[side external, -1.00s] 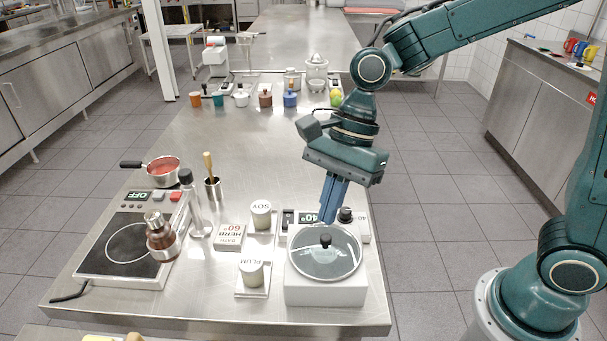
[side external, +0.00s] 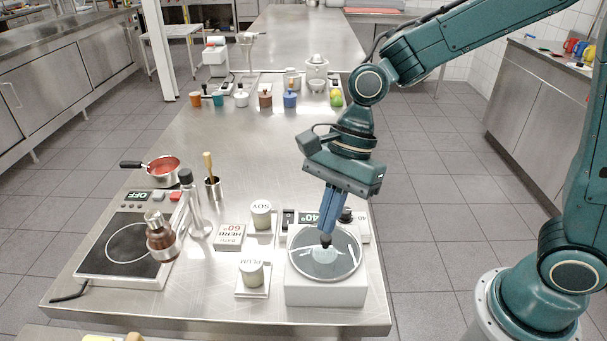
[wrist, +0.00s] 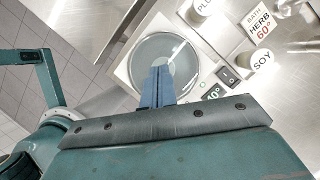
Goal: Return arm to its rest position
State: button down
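My gripper (side external: 326,232) points down over the white water bath (side external: 326,291) at the front right of the steel table. A round glass lid (side external: 304,258) lies on the bath, and its dark knob (side external: 325,241) shows right at my fingertips. My two blue fingers are close together, and in the wrist view their tips (wrist: 159,70) reach over the middle of the lid (wrist: 150,50) and hide the knob. I cannot tell whether they touch the knob or have a gap around it.
Jars marked SOY (side external: 261,213) and PLUM (side external: 252,273) and a HERB sign (side external: 230,236) stand left of the bath. The table's middle is clear.

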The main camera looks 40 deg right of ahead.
jog(key=shift+f, duration=0.75)
jog(key=shift+r, duration=0.1)
dwell(0.3)
notch_tip(320, 180, up, 7)
dwell(1.4)
jog(key=shift+d, duration=0.1)
dwell(0.4)
jog(key=s+d+r+n+t+h, duration=0.2)
jog(key=s+d+n+t, duration=0.1)
jog(key=s+d+n, duration=0.3)
jog(key=s+d+r+n+t+h, duration=0.2)
jog(key=s+d+n, duration=0.4)
jog(key=d+n, duration=0.4)
jog(key=shift+s+d+t+h, duration=0.3)
jog(key=shift+d+t, duration=0.15)
jog(key=shift+t, duration=0.15)
